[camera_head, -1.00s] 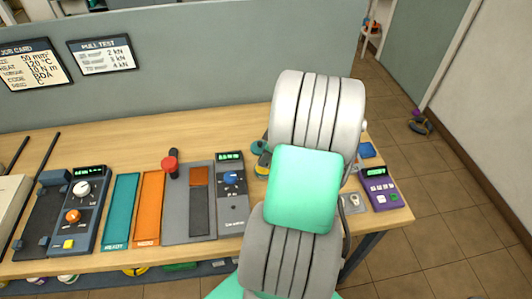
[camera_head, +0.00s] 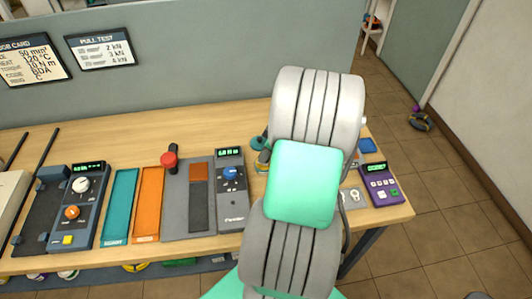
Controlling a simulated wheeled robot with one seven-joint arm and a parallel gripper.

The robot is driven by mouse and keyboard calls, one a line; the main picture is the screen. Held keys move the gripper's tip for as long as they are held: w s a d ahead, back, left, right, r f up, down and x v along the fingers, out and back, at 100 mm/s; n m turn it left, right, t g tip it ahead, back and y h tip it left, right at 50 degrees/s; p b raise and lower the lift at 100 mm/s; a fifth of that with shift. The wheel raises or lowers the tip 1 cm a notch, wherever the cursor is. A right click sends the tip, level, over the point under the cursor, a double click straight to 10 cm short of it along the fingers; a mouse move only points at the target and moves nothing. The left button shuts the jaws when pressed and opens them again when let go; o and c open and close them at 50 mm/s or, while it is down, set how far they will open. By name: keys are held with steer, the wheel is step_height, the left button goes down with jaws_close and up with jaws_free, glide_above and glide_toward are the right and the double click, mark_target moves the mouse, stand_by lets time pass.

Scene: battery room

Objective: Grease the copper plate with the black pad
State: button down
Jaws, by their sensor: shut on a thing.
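A copper-brown rectangle (camera_head: 198,172), which looks like the copper plate, lies at the upper end of a grey board on the bench. A dark strip (camera_head: 198,210) lies directly below it on the same board; I cannot tell whether this is the black pad. My arm, white and grey with a green joint cover, stands in front of the right part of the bench. My gripper is hidden behind it, so I see neither its fingers nor anything held. A partly covered teal round item (camera_head: 258,143) shows beside the arm's left edge.
A red-topped black handle (camera_head: 170,158) stands at the board's upper left. A dial meter (camera_head: 231,190) adjoins its right side. Orange (camera_head: 149,200) and teal (camera_head: 121,205) trays lie left. A purple device (camera_head: 381,184) sits at the bench's right end. The bench's back strip is clear.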

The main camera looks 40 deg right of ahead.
steer(key=shift+f+b, duration=0.5)
stand_by(1.3)
steer(key=shift+r+p, duration=2.15)
steer(key=shift+r, duration=1.45)
